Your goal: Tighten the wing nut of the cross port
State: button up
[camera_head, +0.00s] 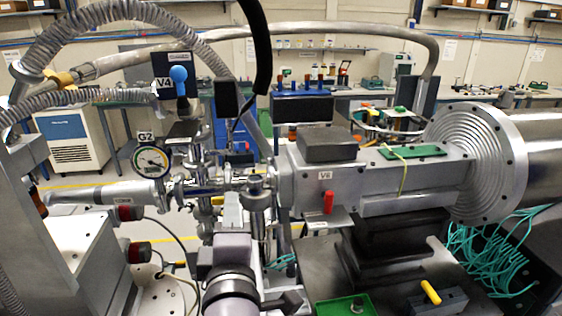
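The cross port (208,187) is a cluster of metal vacuum fittings left of centre, between the gauge G2 (151,161) and the grey valve body labelled V8 (300,185). A clamp-like fitting (257,193) joins the line on its right side. The wing nut is too small to make out among the fittings. My arm (229,285) rises from the bottom centre, with its forward end just below the cross port. I cannot make out the gripper's fingers or whether they touch anything.
A blue-knobbed valve V4 (180,80) stands above the cross, and ribbed hoses (95,30) arch over it. A large round flange (482,163), teal cables (490,255) and a green tray (346,306) are to the right.

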grip_shut()
jog(key=m+b, duration=0.1)
jog(key=m, duration=0.2)
jog(key=shift+b, duration=0.4)
jog(key=o, duration=0.6)
grip_release()
jog(key=shift+w, duration=0.1)
jog(key=shift+c, duration=0.2)
